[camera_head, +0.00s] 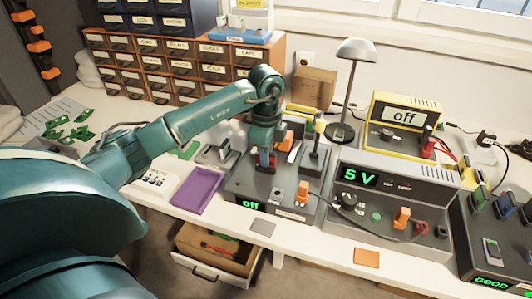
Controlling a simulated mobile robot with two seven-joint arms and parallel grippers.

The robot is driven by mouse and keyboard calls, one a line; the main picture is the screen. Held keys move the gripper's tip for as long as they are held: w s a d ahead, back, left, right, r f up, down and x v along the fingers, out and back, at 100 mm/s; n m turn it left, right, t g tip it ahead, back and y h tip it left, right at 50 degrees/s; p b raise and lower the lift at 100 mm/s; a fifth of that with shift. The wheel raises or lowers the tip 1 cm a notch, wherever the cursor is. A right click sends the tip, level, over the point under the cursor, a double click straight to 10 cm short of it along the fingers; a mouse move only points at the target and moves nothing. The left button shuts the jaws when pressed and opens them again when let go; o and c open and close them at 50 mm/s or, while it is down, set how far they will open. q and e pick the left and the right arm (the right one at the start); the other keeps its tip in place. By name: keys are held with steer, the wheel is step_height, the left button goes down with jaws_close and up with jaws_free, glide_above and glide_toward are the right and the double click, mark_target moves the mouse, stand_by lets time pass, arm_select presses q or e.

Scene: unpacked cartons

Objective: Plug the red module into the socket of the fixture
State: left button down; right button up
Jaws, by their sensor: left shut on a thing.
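My left gripper (266,152) reaches in from the left and points down over the dark grey fixture (247,188), whose front display reads "off". It is shut on the red module (272,163), of which only a small part shows below the jaws, close above or at the fixture's top face. The socket is hidden under the gripper and module, so I cannot tell whether the module is in it. My right gripper is not in view.
A purple tray (197,191) lies left of the fixture. A grey power supply (390,189) reading "5 V" stands to its right, with a yellow meter (396,119) behind. A desk lamp (355,52) and drawer cabinets (183,63) stand at the back. An open drawer (215,247) hangs below the bench front.

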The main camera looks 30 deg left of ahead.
arm_select(q)
steer(key=shift+f, duration=0.3)
stand_by(0.5)
steer(key=c, duration=1.5)
jaws_free()
steer(key=shift+o, duration=0.2)
step_height(320, 180, up, 13)
steer(key=p, duration=0.1)
